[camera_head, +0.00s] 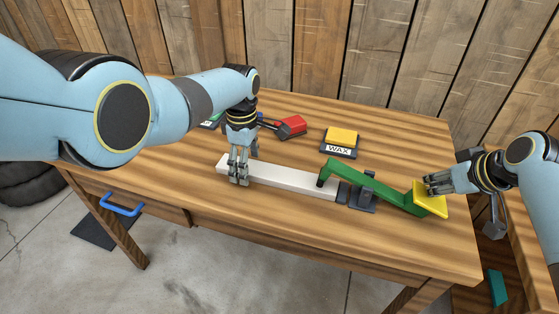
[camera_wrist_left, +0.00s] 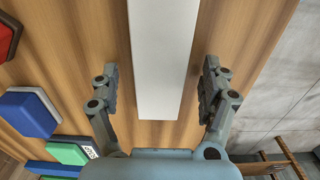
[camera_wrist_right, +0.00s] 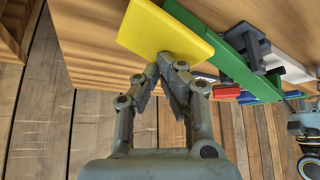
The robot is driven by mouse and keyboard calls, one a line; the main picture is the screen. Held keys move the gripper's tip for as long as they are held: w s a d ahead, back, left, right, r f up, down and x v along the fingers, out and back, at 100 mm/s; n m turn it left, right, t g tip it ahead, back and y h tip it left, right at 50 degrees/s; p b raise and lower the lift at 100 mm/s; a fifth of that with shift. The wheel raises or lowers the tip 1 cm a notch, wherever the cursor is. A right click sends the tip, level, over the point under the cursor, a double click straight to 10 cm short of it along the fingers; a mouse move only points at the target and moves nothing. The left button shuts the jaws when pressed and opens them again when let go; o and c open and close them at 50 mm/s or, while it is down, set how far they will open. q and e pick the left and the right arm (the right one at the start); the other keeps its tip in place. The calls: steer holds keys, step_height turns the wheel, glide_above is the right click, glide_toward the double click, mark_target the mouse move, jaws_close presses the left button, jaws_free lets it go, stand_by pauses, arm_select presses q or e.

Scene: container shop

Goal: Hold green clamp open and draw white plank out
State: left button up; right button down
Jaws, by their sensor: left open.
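The white plank (camera_head: 285,178) lies along the table, its right end by the clamp's dark stand (camera_head: 363,192). The green clamp (camera_head: 375,188) is a lever with a yellow pad (camera_head: 432,203) at its right end. Its dark left tip is over the plank; I cannot tell if they touch. My left gripper (camera_head: 239,180) is open, its fingers on either side of the plank near its left end; the left wrist view shows the plank (camera_wrist_left: 163,60) between them, with gaps. My right gripper (camera_wrist_right: 174,66) has its fingertips together at the yellow pad, apparently touching it.
Behind the plank are a yellow block (camera_head: 342,134) on a holder marked WAX and a red block (camera_head: 292,125). The left wrist view shows a blue block (camera_wrist_left: 28,112) and a green block (camera_wrist_left: 66,153). The table's front edge is close to the plank.

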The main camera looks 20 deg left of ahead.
mark_target(224, 161)
arm_select(q)
steer(key=shift+f, duration=0.1)
steer(key=shift+c, duration=0.4)
arm_select(e)
steer(key=shift+s+f, duration=0.1)
arm_select(q)
steer(key=c, duration=1.3)
steer(key=shift+c, duration=0.2)
steer(key=shift+r, duration=0.2)
steer(key=shift+a, duration=3.25)
